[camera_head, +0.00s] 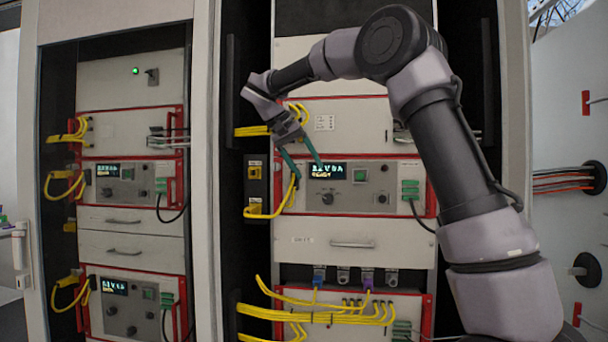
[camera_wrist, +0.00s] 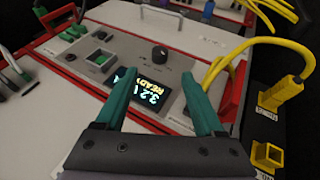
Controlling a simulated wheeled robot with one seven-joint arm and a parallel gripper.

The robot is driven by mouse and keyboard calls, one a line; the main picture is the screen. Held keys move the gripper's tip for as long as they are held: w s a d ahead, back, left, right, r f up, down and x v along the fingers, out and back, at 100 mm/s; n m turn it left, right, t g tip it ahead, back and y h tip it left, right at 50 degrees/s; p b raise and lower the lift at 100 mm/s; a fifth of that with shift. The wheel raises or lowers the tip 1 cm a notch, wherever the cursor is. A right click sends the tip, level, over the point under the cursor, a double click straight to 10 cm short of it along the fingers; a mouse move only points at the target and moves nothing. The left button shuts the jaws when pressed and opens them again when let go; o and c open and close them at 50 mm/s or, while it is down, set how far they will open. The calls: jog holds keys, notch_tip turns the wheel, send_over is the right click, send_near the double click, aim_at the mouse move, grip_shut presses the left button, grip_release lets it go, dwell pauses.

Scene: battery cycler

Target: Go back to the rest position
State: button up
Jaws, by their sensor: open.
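My gripper (camera_head: 308,170) has teal fingers and hangs in front of the right rack, at the left part of a red-framed cycler unit (camera_head: 372,198). The fingers are apart with nothing held between them. The unit's lit display (camera_head: 327,170) sits beside the right fingertip in the head view. I cannot tell if a finger touches the panel.
Yellow cables (camera_head: 291,195) loop close to the left of the fingers; in the wrist view, yellow cables (camera_wrist: 250,45) run to a yellow connector (camera_wrist: 280,94). A second rack (camera_head: 127,220) stands left. Another bundle of yellow cables (camera_head: 320,317) hangs below. A white panel (camera_head: 572,130) stands right.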

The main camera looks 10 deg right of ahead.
jog(key=s+d+f+t+y, duration=0.1)
jog(key=s+d+f+y, duration=0.2)
jog(key=s, duration=0.6)
jog(key=s+d+f+t+y, duration=0.1)
jog(key=s+d, duration=0.4)
jog(key=s, duration=0.5)
jog(key=s+d+f+m+t+y, duration=0.1)
jog(key=s+d+f+y, duration=0.3)
jog(key=s, duration=0.5)
notch_tip(320, 180, down, 2)
jog(key=shift+s+t+y, duration=0.25)
jog(key=shift+t+y, duration=0.05)
jog(key=shift+t, duration=0.3)
